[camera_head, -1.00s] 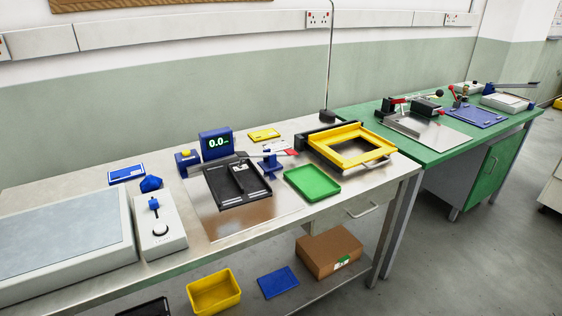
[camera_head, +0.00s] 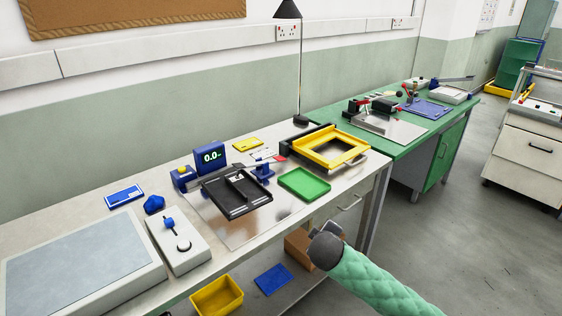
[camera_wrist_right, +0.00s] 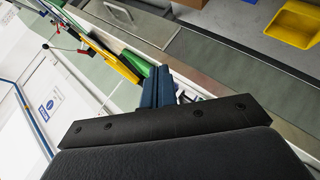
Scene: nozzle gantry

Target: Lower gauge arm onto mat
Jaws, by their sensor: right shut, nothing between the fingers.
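A blue gauge (camera_head: 211,157) with a lit digital display stands on the near steel bench. In front of it is a black tray-like plate (camera_head: 237,208). Beside the plate, a blue post (camera_head: 263,172) carries a thin pale arm with a red tip (camera_head: 281,158), raised above the bench. On the green bench, a red-knobbed lever (camera_head: 404,90) stands by a blue mat (camera_head: 427,108). I cannot tell which of these is the gauge arm. My right gripper (camera_wrist_right: 160,72) is shut and empty, apart from all these. My left gripper is not in view.
A yellow frame (camera_head: 332,163) and green tray (camera_head: 304,184) sit on the steel bench's right side, a grey control box (camera_head: 178,252) on its left. A lamp (camera_head: 299,121) stands behind. The lower shelf holds a yellow bin (camera_head: 217,296). Open floor lies to the right.

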